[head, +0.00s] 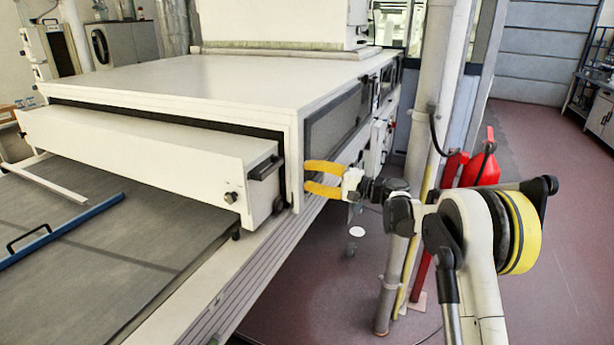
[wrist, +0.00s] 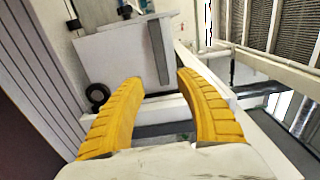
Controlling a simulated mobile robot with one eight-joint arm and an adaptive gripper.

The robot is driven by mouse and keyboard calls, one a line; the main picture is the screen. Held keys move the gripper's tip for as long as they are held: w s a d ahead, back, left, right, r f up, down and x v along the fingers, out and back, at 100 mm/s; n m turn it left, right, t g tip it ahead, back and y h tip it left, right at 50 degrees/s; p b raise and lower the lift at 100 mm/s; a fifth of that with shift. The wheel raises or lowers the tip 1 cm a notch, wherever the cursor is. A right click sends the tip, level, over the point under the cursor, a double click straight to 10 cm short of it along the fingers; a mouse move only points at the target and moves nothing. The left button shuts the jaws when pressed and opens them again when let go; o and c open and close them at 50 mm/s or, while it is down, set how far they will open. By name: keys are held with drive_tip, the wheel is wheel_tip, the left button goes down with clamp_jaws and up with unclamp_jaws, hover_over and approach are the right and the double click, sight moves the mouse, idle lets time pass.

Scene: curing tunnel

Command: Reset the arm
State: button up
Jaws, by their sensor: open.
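My gripper (head: 308,179) has two yellow fingers and reaches left from my arm in the head view. Its fingertips are near the right front corner of the white tunnel housing (head: 220,75). I cannot tell the exact distance to the housing. In the wrist view my gripper (wrist: 160,82) is open, with its fingers apart and nothing between them. Beyond the fingers, the wrist view shows a white box-like part with a black wheel (wrist: 98,94).
A grey conveyor bed (head: 90,240) with a blue bar (head: 65,232) lies at the left. The reddish floor (head: 560,200) at the right is clear.

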drive_tip(key=shift+r, duration=0.1)
drive_tip(key=s+d+r+n+h, duration=0.1)
drive_tip(key=s+d+r+h, duration=0.15)
drive_tip(key=s, duration=0.55)
drive_tip(key=s+d+r+h, duration=0.1)
drive_tip(key=s+d+h, duration=0.15)
drive_tip(key=s, duration=0.45)
drive_tip(key=s+d+r+n+h, duration=0.15)
drive_tip(key=s+h, duration=0.25)
drive_tip(key=s, duration=0.4)
drive_tip(key=s+d+f+n+h, duration=0.1)
drive_tip(key=s+d+f+h, duration=0.2)
drive_tip(key=s+d, duration=0.4)
drive_tip(key=s+d+f+n+h, duration=0.1)
drive_tip(key=s+d+f+h, duration=0.3)
drive_tip(key=s, duration=1.2)
drive_tip(key=d+f, duration=0.1)
drive_tip(key=d, duration=0.2)
drive_tip(key=shift+s+d+f+h, duration=0.2)
drive_tip(key=shift+d+h, duration=0.1)
drive_tip(key=shift+d, duration=0.05)
